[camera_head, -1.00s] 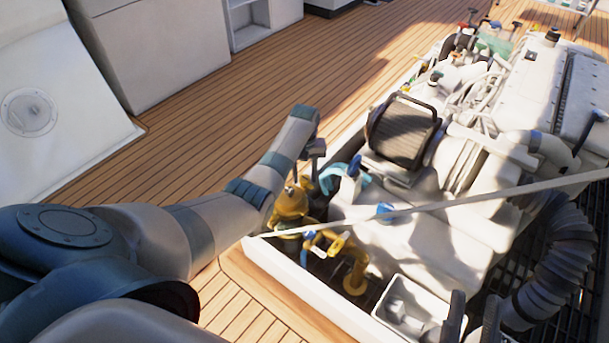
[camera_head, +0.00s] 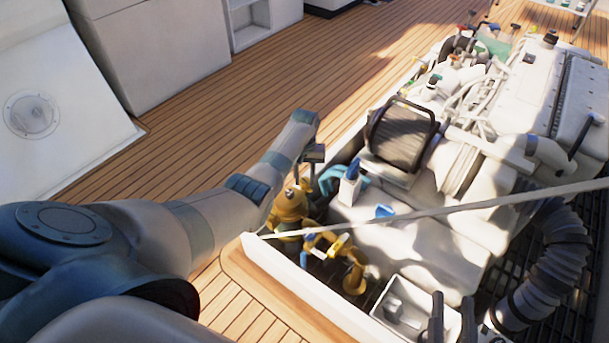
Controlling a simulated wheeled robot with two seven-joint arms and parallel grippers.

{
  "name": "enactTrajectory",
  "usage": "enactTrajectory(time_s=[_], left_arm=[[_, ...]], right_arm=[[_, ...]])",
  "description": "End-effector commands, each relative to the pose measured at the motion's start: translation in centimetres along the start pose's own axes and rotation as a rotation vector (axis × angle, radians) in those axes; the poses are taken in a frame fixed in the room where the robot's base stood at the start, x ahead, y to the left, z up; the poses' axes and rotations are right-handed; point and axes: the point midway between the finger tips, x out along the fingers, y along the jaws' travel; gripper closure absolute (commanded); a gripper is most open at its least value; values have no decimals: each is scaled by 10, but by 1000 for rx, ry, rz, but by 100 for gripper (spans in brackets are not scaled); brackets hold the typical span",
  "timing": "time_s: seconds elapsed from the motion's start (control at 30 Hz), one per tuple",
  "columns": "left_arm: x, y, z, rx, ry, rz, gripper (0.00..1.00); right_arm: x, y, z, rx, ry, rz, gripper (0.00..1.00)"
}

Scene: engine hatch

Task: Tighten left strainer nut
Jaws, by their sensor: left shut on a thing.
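The brass-yellow strainer (camera_head: 291,205) stands at the near left corner of the engine hatch. My left arm reaches in from the left, and its gripper (camera_head: 302,180) points down at the top of the strainer. The left gripper is shut on the strainer nut there; the nut itself is mostly hidden by the gripper and wrist. My right gripper (camera_head: 452,312) shows at the bottom edge, with its two dark fingers apart and nothing between them. It is beside a white open box.
The white engine (camera_head: 430,235) fills the hatch, with a dark ribbed part (camera_head: 401,134) on it. A ribbed grey hose (camera_head: 545,275) is at the right. A thin pale rod (camera_head: 440,210) crosses the hatch. The white box (camera_head: 410,308) is near the front. Wooden deck (camera_head: 215,135) is clear.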

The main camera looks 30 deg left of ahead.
Motion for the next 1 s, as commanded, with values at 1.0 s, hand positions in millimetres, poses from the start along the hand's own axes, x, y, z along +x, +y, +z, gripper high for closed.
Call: enactTrajectory(time_s=[1.0], left_arm=[[-2,0,-1,781,2,-1,93]], right_arm=[[-69,39,125,73,-832,83,69]])
